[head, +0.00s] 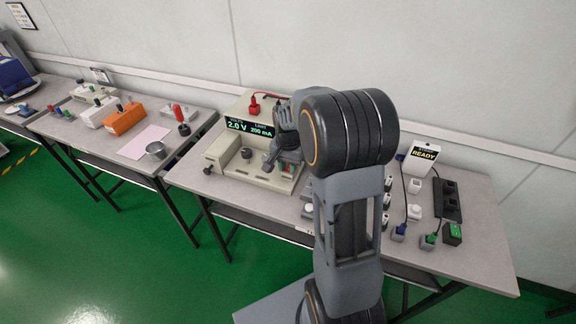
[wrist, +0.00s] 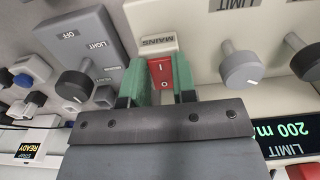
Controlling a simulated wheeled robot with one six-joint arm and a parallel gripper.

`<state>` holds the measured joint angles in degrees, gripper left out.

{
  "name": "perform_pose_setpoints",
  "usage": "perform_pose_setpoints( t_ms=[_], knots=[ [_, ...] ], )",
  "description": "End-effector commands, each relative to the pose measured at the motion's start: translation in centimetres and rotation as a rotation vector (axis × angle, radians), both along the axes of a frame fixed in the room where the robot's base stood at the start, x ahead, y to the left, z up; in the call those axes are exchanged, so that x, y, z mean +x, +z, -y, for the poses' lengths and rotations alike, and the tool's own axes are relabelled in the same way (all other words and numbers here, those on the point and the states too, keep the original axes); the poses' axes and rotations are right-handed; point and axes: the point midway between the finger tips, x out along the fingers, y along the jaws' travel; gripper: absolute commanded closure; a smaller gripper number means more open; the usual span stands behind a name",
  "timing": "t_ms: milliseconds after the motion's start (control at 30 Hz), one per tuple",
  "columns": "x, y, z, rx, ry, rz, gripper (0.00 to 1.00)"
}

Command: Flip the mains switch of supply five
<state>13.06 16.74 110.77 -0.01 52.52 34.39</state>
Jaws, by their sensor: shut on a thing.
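The supply (head: 222,152) is a beige bench unit with a green-lit display (head: 250,129) on the long table. Its red mains rocker switch (wrist: 160,69), marked I and O, sits under an upside-down MAINS label (wrist: 158,43) in the wrist view. My gripper (wrist: 160,84) has its two green fingers on either side of the switch, close against it. I cannot read a supply number.
In the wrist view a grey LIGHT box (wrist: 80,48) with a knob stands close on the left. In the head view chargers and a power strip (head: 447,200) lie right of my arm. A wall runs behind.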

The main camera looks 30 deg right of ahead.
Motion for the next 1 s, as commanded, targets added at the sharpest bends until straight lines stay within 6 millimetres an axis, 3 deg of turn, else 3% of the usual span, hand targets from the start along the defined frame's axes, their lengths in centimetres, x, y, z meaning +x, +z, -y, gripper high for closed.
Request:
perform_pose_setpoints(
  t_ms=[300, 533, 867, 900, 1000],
  knots=[
    [0.23, 0.84, 0.31, 0.080, -0.004, -0.078, 0.98],
    [0.43, 0.59, 0.49, 0.180, -0.002, -0.165, 0.98],
    [0.47, 0.33, 0.47, 0.192, 0.000, -0.174, 0.98],
    [0.47, 0.33, 0.47, 0.191, 0.000, -0.174, 0.73],
    [0.47, 0.33, 0.47, 0.191, 0.000, -0.174, 0.63]
  ],
)
